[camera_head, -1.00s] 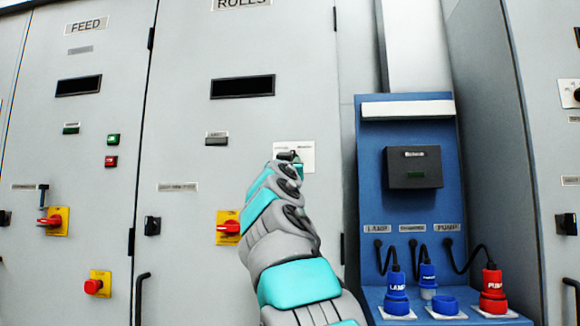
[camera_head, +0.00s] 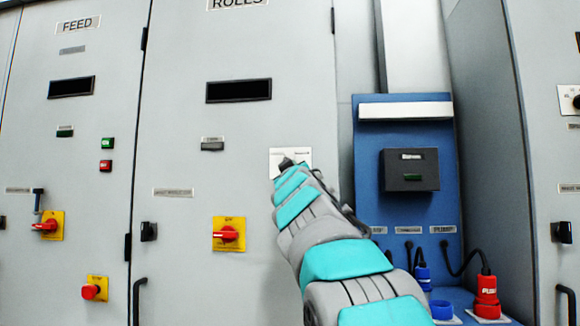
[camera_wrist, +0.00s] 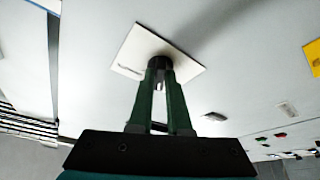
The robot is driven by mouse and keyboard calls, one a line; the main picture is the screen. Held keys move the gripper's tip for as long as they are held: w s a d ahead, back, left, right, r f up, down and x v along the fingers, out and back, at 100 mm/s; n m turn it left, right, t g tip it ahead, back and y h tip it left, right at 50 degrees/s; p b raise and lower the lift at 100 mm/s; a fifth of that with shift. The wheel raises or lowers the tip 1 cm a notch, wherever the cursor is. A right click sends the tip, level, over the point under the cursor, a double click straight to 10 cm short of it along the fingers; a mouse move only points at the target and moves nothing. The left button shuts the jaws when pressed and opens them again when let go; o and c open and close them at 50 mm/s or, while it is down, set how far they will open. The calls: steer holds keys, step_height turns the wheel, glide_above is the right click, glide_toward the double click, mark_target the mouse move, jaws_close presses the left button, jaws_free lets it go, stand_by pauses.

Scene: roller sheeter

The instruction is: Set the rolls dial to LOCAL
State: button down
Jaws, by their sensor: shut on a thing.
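The rolls dial is a small dark knob on a white square plate (camera_head: 278,155) on the ROLLS cabinet door (camera_head: 180,110). In the head view my arm covers most of the knob. In the wrist view the dark knob (camera_wrist: 159,64) stands near the middle of the white plate (camera_wrist: 185,68). My gripper (camera_wrist: 160,72) has its two green fingers closed on the knob, one at each side. The plate's lettering is too small to read, so I cannot tell which position the dial points to.
A red rotary switch on a yellow plate (camera_head: 229,233) sits below left of the dial. A blue panel (camera_head: 405,220) with a black box (camera_head: 410,170) and plugs stands to the right. A black door handle (camera_head: 140,300) projects at lower left.

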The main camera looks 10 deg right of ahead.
stand_by(0.3)
steer(key=c, duration=0.9)
jaws_free()
steer(key=shift+o, duration=0.2)
steer(key=b+v, duration=0.3)
steer(key=v, duration=0.4)
steer(key=shift+s+f+b, duration=0.2)
steer(key=shift+s+b, duration=0.1)
steer(key=shift+s, duration=0.05)
steer(key=shift+f, duration=0.1)
